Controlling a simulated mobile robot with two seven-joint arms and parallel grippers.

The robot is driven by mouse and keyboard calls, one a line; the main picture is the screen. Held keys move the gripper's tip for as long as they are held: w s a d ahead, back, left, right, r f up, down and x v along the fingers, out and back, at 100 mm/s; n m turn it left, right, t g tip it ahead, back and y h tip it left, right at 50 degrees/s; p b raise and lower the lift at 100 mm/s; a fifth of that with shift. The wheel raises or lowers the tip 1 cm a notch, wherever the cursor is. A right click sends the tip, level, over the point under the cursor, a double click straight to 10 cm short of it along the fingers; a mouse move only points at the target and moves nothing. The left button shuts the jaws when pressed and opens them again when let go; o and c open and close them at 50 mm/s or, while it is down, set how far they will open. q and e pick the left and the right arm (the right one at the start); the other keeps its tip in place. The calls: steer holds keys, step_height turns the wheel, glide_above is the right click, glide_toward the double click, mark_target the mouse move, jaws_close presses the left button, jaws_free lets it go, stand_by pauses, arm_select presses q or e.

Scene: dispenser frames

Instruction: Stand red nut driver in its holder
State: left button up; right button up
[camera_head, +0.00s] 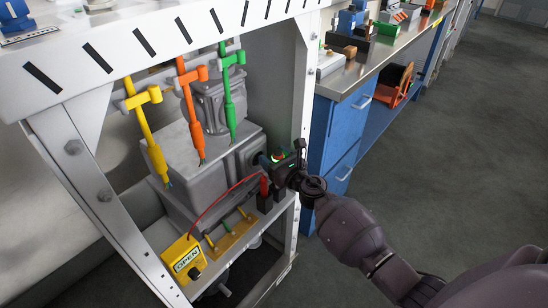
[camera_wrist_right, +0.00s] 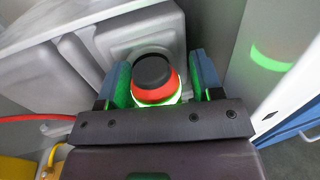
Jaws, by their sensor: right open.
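My right gripper (camera_head: 280,158) is open beside the right end of the grey housing inside the frame. In the right wrist view, a red piece with a round black end (camera_wrist_right: 154,80) sits between its two spread fingers, with gaps at the sides. It looks like the red nut driver's end, but most of its body is hidden. In the head view only a little red shows between the fingers. Just below, a red handle-like piece (camera_head: 264,186) stands upright in a black block (camera_head: 265,204); I cannot tell whether this is the driver's holder. My left gripper is out of view.
Yellow (camera_head: 148,130), orange (camera_head: 190,108) and green (camera_head: 229,95) tools hang from the frame. A yellow box marked OPEN (camera_head: 183,259) sits low, with a red cable rising rightward. The frame's white right post is close to my gripper. Blue drawers (camera_head: 337,135) stand right; the floor is clear.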

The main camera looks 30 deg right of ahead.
steer(key=shift+r, duration=0.3)
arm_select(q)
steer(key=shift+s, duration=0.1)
arm_select(e)
steer(key=s+d, duration=0.1)
steer(key=s, duration=1.1)
steer(key=shift+d+f, duration=0.15)
steer(key=shift+d, duration=0.1)
steer(key=s+a+f+m+g, duration=0.2)
steer(key=s+f+m, duration=0.1)
steer(key=s+m, duration=0.7)
steer(key=s+a+f+m+g+h, duration=0.1)
steer(key=s+a+f+m+g, duration=0.1)
steer(key=s+m, duration=0.9)
steer(key=s+a+f+m+g+h, duration=0.1)
steer(key=s+f+m+g, duration=0.3)
steer(key=s+m, duration=0.7)
steer(key=a+m, duration=0.1)
steer(key=m, duration=0.2)
steer(key=shift+a+m, duration=0.2)
steer(key=shift+m, duration=0.2)
steer(key=shift+s+f, duration=0.1)
